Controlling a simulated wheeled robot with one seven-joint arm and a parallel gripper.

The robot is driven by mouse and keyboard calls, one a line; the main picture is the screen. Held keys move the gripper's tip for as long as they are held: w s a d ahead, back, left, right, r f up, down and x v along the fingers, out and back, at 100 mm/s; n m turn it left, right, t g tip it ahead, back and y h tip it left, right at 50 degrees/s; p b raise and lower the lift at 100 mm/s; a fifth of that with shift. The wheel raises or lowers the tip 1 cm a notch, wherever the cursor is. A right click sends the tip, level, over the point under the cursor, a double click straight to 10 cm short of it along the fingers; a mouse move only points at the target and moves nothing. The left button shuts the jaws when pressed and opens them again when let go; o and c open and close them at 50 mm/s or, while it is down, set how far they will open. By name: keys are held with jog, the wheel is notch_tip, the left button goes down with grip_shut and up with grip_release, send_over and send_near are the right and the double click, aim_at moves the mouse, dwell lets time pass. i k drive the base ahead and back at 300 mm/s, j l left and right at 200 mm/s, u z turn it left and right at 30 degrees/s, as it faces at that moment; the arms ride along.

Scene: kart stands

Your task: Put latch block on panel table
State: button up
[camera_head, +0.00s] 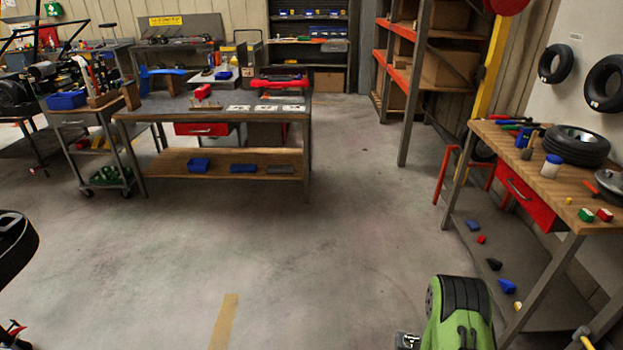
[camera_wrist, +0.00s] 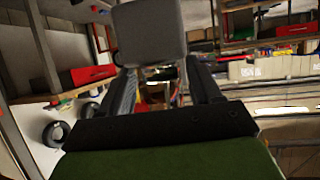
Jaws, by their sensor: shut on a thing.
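My gripper (camera_wrist: 158,85) shows in the wrist view, its two dark fingers shut on a grey block (camera_wrist: 149,32), which I take for the latch block. The block sits at the fingertips, clear of any surface. In the head view the gripper and block are not clearly seen; only my green and black arm shows at the bottom right. No label shows which table is the panel table.
A wooden workbench (camera_head: 540,168) with a tyre (camera_head: 576,145) stands at right. A cart (camera_head: 75,118) stands left of the dark-topped table. An orange-beamed rack (camera_head: 395,60) is behind. Open floor (camera_head: 310,255) lies in front of the dark-topped table.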

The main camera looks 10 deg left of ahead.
aim_at(224, 103)
jog(key=i+j+u, duration=0.35)
jog(key=i, duration=0.25)
jog(key=i+j+u, duration=0.35)
jog(key=i, duration=0.25)
jog(key=i+u, duration=0.4)
jog(key=i, duration=0.25)
jog(key=i+u, duration=0.1)
jog(key=i, duration=0.95)
jog(key=i+l, duration=0.2)
jog(key=i, duration=0.8)
jog(key=i+u, duration=0.05)
